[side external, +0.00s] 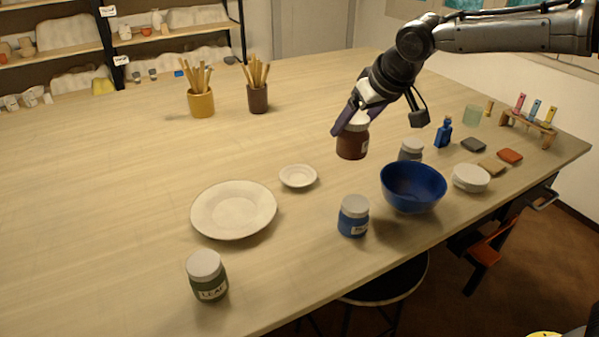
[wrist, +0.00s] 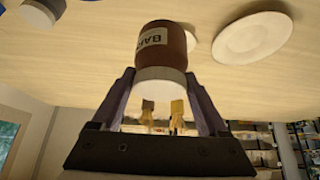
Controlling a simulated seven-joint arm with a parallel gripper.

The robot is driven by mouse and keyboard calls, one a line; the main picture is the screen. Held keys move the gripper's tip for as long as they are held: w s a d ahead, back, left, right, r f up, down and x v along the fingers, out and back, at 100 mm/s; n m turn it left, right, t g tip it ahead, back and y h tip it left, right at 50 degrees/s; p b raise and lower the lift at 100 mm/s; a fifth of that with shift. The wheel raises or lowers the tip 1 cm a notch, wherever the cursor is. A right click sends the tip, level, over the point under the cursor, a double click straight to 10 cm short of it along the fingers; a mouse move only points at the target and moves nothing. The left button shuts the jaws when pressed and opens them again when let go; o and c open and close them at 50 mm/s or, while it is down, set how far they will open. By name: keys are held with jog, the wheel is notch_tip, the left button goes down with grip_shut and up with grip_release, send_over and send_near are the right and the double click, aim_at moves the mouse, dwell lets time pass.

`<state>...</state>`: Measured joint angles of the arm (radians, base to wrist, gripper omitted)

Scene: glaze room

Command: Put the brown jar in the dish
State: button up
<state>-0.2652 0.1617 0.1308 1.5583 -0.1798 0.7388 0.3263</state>
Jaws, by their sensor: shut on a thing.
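The brown jar (side external: 352,143) with a white lid is held upright by my gripper (side external: 352,122), apparently above the table. In the wrist view the brown jar (wrist: 163,45) is between the two fingers of my gripper (wrist: 160,80), which are shut on it near the lid. A small white dish (side external: 298,176) lies on the table to the lower left of the jar, empty. In the wrist view the small dish (wrist: 191,41) is partly hidden behind the jar. A larger white plate (side external: 234,211) lies left of it, also empty.
A blue bowl (side external: 413,189), a blue jar (side external: 353,216) and a grey jar (side external: 411,150) stand nearby. A green jar (side external: 207,276) is at front left. Two tool pots (side external: 201,103) stand farther back. The table between the pots and dish is clear.

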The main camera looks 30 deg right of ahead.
jog(key=shift+s+a+r, duration=0.1)
jog(key=shift+a+r, duration=0.1)
jog(key=shift+a, duration=0.2)
jog(key=shift+s+a+r, duration=0.1)
jog(key=shift+a+r, duration=0.05)
jog(key=shift+a, duration=0.5)
jog(key=w+a+f, duration=0.2)
jog(key=w+f, duration=0.2)
jog(key=w, duration=0.4)
send_over(298, 178)
notch_tip(298, 178, down, 6)
jog(key=shift+a+f, duration=0.1)
jog(key=shift+f, duration=1.25)
jog(key=shift+f, duration=0.45)
jog(key=o, duration=1.6)
jog(key=shift+f, duration=0.1)
jog(key=shift+c, duration=0.2)
